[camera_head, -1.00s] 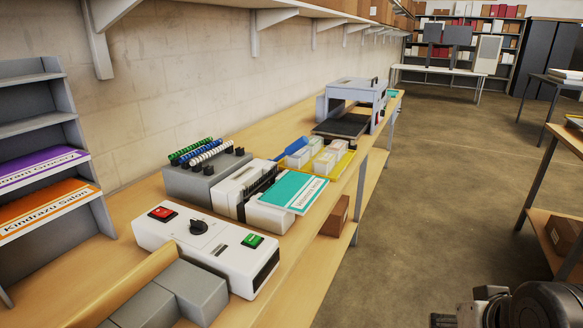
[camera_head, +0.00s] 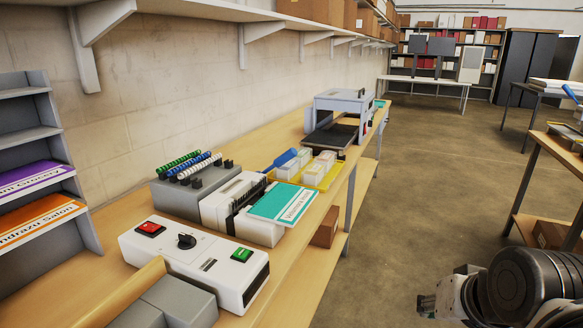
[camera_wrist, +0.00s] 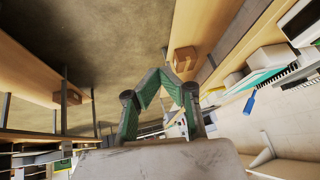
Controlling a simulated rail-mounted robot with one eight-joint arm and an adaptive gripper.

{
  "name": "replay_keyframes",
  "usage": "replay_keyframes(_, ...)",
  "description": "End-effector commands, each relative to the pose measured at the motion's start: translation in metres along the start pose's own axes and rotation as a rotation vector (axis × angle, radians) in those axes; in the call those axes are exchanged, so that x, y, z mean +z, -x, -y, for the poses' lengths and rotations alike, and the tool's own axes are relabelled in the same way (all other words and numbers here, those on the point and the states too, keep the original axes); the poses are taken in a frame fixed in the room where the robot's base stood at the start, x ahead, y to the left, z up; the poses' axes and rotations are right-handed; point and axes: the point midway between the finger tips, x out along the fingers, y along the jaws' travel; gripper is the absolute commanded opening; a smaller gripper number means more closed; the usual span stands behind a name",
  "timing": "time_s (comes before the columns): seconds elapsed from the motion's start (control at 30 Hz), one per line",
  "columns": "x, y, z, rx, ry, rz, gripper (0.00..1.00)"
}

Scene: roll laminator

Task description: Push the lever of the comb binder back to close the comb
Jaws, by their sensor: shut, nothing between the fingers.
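The comb binder (camera_head: 222,202) is a white machine with a row of black teeth on the bench along the wall. A teal booklet (camera_head: 288,203) lies at its front. A blue-gripped handle (camera_head: 284,159), which looks like its lever, sticks up at the binder's far side. The blue grip also shows in the wrist view (camera_wrist: 249,103), on a thin rod, right of my fingers and apart from them. My gripper (camera_wrist: 160,78) is shut and empty, its green fingertips together, away from the binder. In the head view my arm is at the bottom right, over the aisle.
A grey rack with coloured combs (camera_head: 190,180) stands beside the binder. A white box with red and green buttons (camera_head: 195,262) is nearer. A yellow tray (camera_head: 328,180) and a grey laminator (camera_head: 342,104) stand farther along. The aisle floor (camera_head: 400,190) is clear.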

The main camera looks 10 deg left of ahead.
Motion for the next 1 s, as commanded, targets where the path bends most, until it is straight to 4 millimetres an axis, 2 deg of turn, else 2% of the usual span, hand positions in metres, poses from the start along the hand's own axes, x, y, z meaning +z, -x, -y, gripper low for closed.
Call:
replay_keyframes(0.03, -0.012, -0.002, 0.007, -0.022, -0.043, 0.007, 0.00)
replay_keyframes(0.47, -0.095, -0.030, 0.070, -0.227, -0.458, 0.102, 0.00)
replay_keyframes(1.0, -0.198, -0.087, 0.139, -0.462, -0.950, 0.302, 0.00)
